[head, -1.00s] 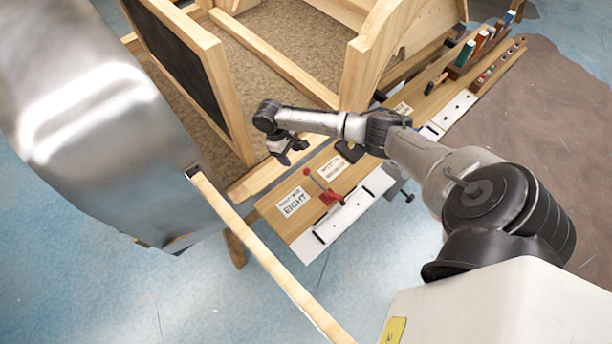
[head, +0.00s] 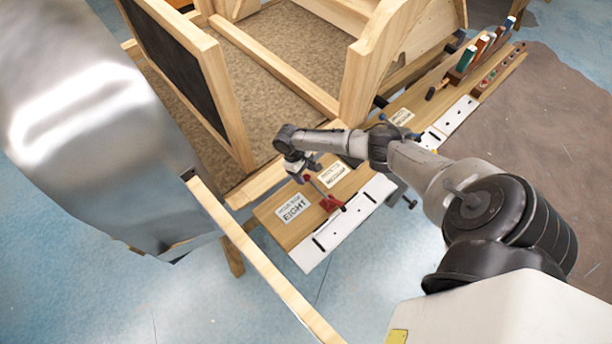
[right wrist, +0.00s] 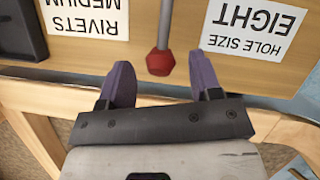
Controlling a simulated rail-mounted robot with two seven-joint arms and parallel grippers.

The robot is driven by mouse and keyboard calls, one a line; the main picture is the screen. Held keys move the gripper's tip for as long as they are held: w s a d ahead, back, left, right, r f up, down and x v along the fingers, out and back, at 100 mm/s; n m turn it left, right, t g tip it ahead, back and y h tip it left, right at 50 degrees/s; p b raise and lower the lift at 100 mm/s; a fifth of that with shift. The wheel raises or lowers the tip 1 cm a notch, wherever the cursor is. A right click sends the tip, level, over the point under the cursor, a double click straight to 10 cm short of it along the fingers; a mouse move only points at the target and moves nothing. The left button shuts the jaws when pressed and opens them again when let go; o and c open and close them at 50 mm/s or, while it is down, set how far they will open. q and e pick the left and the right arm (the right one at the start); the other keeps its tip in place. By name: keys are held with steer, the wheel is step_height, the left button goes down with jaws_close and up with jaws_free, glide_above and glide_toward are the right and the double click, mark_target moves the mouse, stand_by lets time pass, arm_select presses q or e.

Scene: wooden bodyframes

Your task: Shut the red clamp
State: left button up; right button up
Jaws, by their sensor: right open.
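The red clamp (head: 331,203) sits on the front edge of the wooden bench board, between the two paper labels. Its handle stands up and leans toward my right gripper (head: 300,172). In the right wrist view the handle's red knob (right wrist: 160,62) lies between and just beyond the two purple fingertips of my right gripper (right wrist: 160,78), which is open. I see no contact between fingers and knob. The clamp's base is outside the right wrist view. My left gripper is not in view.
The label "Hole size eight" (head: 293,208) and the label "Rivets medium" (head: 334,174) lie either side of the clamp. A white strip (head: 345,225) runs along the board's front. A wooden frame with a dark panel (head: 180,60) stands behind, left. Colored-handled tools (head: 483,48) stand far right.

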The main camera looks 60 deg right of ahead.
steer(key=shift+x, duration=0.75)
steer(key=shift+c, duration=0.3)
jaws_close()
